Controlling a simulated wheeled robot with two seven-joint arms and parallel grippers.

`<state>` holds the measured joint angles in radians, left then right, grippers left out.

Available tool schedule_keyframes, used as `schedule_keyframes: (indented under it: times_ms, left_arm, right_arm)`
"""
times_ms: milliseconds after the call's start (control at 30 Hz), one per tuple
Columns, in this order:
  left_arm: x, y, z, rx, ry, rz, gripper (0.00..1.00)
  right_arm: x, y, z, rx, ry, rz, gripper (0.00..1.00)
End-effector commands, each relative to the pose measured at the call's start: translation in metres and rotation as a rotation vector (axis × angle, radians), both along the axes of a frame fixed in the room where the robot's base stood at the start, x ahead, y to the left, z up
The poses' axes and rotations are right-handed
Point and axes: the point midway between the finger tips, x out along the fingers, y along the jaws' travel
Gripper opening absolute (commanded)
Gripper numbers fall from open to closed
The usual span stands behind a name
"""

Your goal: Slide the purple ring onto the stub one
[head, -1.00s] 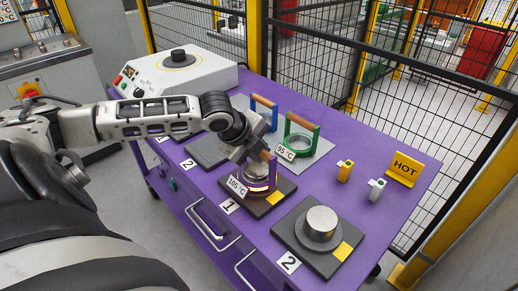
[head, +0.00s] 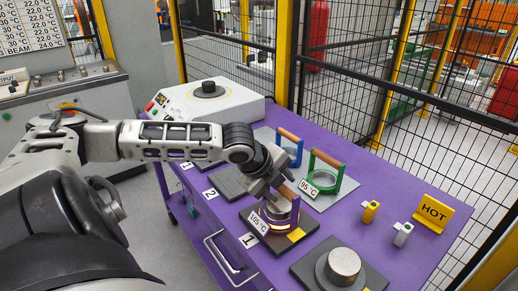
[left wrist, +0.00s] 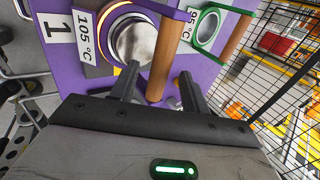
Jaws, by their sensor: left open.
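The purple ring (head: 267,222) has a wooden handle and a 105 °C tag. It sits around the metal stub on the base plate marked 1, the stub one (left wrist: 136,42), with a glowing band low on it. My left gripper (head: 279,188) is over the ring's handle. In the left wrist view the open fingers (left wrist: 158,88) stand on either side of the lower end of the wooden handle (left wrist: 166,55). Contact with the handle cannot be told. The arm hides part of the ring in the head view. My right gripper is not in view.
A green ring (head: 322,182) tagged 95 °C and a blue ring (head: 291,150) stand behind. Yellow (head: 370,212) and grey (head: 402,233) small blocks and a HOT sign (head: 433,213) are at right. Fencing borders the purple table.

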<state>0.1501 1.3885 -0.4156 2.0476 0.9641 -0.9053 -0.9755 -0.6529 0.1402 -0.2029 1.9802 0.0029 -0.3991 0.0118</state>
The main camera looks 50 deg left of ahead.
Motion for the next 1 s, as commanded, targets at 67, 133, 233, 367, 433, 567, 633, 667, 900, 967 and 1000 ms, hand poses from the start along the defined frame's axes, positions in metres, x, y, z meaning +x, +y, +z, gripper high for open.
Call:
schedule_keyframes:
  times_ms: [67, 133, 233, 367, 433, 567, 633, 667, 900, 967, 1000]
  left_arm:
    - [-0.009, 0.003, 0.013, 0.010, 0.002, -0.002, 0.47]
    - [-0.015, 0.003, 0.022, 0.011, 0.002, -0.003, 0.47]
    - [-0.023, 0.003, 0.036, 0.010, 0.001, -0.003, 0.47]
    - [-0.033, 0.004, 0.051, 0.008, 0.001, -0.003, 0.47]
    - [-0.039, 0.004, 0.062, 0.009, -0.001, -0.004, 0.47]
    - [-0.052, 0.005, 0.082, 0.006, -0.003, -0.002, 0.47]
    - [-0.059, 0.005, 0.092, 0.005, -0.002, -0.002, 0.47]
    - [-0.062, 0.006, 0.096, 0.004, -0.002, 0.001, 0.47]
    - [-0.075, 0.006, 0.112, 0.000, -0.002, 0.000, 0.47]
    - [-0.076, 0.006, 0.114, -0.001, -0.003, -0.001, 0.47]
    - [-0.076, 0.006, 0.114, -0.001, -0.003, -0.001, 0.47]
  right_arm:
    - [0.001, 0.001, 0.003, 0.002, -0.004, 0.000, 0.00]
    - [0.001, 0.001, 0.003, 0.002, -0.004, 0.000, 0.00]
    - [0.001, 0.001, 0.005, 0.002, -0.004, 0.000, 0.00]
    - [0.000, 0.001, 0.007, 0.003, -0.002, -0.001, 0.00]
    - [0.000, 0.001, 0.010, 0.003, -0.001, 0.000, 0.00]
    - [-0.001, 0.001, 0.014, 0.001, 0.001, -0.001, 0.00]
    - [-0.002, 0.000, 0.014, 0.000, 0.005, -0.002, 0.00]
    - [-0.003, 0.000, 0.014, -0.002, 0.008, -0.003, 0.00]
    - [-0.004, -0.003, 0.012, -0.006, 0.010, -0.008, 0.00]
    - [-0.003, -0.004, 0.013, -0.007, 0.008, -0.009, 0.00]
    - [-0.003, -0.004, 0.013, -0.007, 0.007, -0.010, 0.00]
